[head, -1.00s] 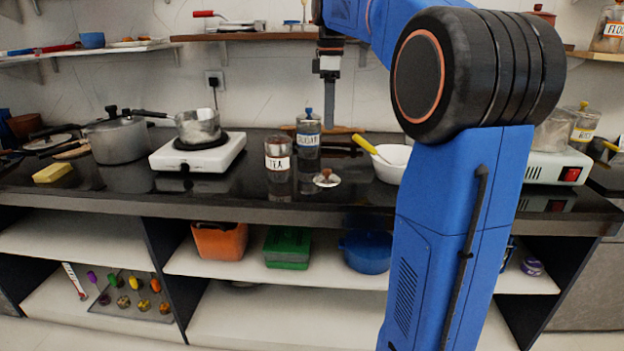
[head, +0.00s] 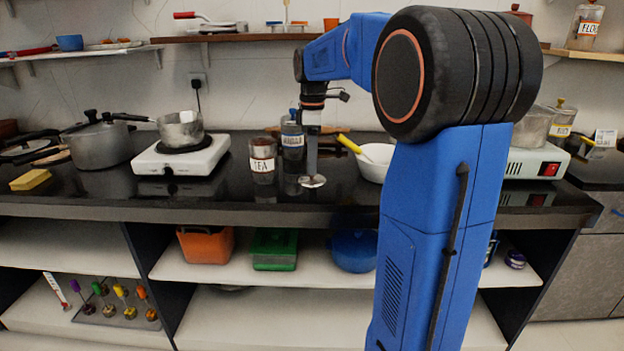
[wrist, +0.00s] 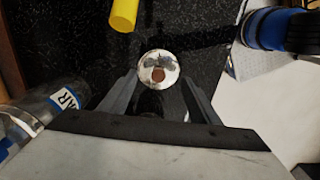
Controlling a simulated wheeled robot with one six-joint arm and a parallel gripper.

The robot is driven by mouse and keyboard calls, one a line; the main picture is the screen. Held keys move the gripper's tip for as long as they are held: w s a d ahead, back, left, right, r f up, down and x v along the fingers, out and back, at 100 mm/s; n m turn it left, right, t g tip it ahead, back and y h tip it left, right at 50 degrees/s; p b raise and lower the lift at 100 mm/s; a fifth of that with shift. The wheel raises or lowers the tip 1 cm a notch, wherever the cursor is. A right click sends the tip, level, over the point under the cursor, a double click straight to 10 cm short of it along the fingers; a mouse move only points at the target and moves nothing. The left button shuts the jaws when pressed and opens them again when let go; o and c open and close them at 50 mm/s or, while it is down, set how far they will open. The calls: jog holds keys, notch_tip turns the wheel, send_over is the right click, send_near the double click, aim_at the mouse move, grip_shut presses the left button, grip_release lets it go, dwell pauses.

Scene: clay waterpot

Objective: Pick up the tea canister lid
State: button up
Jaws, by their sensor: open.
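The tea canister lid (head: 313,182) is a small shiny disc with a brown knob. It lies on the dark counter near its front edge, right of the clear tea canister (head: 263,160) with its TEA label. My gripper (head: 311,168) points down just above the lid. In the wrist view the lid (wrist: 158,63) shows between and just beyond the two fingertips (wrist: 159,82). The fingers are apart with nothing held. Whether they reach down beside the knob, I cannot tell.
The blue-topped sugar jar (head: 292,135) stands behind the gripper. A white bowl (head: 376,164) with a yellow-handled tool (head: 349,144) is to the right. A white stove (head: 182,158) with a pan is to the left. The counter's front edge (head: 250,215) is close.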

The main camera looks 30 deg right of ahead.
jog(key=shift+w+f, duration=0.15)
jog(key=shift+f, duration=1.7)
jog(key=shift+c, duration=0.6)
grip_shut()
